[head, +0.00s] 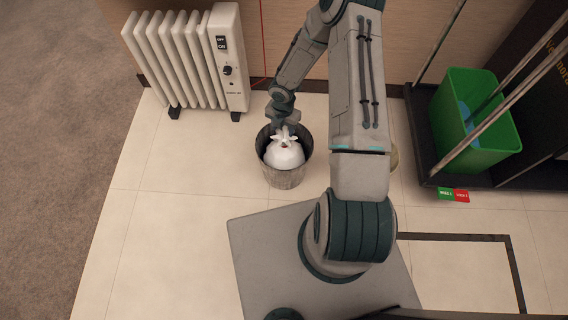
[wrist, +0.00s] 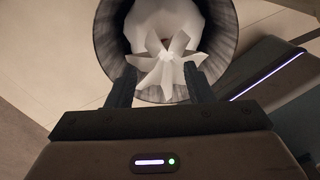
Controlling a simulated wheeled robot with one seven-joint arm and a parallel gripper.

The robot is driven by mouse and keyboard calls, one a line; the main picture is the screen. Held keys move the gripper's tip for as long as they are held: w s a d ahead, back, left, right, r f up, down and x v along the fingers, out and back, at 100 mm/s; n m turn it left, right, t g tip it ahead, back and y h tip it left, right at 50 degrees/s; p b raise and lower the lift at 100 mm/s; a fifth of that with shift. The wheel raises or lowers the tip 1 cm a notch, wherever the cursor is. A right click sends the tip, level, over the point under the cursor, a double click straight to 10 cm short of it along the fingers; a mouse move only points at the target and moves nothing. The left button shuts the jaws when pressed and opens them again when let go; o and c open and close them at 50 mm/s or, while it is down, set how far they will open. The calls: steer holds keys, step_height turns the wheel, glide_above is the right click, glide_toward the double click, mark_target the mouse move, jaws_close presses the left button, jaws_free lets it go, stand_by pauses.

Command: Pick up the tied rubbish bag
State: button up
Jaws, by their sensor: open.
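The tied rubbish bag (head: 284,154) is white and sits inside a round grey bin (head: 285,179), its knotted top with spread ends pointing up. In the wrist view the bag (wrist: 166,22) fills much of the bin (wrist: 113,55), and its knot (wrist: 166,62) shows just beyond my fingertips. My gripper (head: 284,127) is above the far side of the bin in the head view, close to the knot. In the wrist view my gripper (wrist: 162,82) is open, with one finger on each side of the lower knot ends. I cannot tell whether the fingers touch the bag.
A white oil radiator (head: 190,60) stands left of the bin against the wall. On the right, a green bucket (head: 473,120) with poles stands on a dark base (head: 425,150). The tiled floor (head: 180,210) left of the bin is clear. Brown carpet (head: 60,120) lies further left.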

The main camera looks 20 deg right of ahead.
mark_target(284, 137)
step_height(284, 137, down, 3)
steer(key=shift+f+b, duration=0.1)
steer(key=shift+b, duration=0.25)
steer(key=f+b, duration=0.1)
steer(key=f, duration=0.1)
steer(key=s+f+b, duration=0.1)
steer(key=f, duration=0.1)
steer(key=shift+d+f+b, duration=0.1)
steer(key=shift+f+b, duration=0.1)
steer(key=shift+b, duration=0.1)
steer(key=shift+f, duration=0.4)
steer(key=shift+w+r, duration=0.1)
jaws_close()
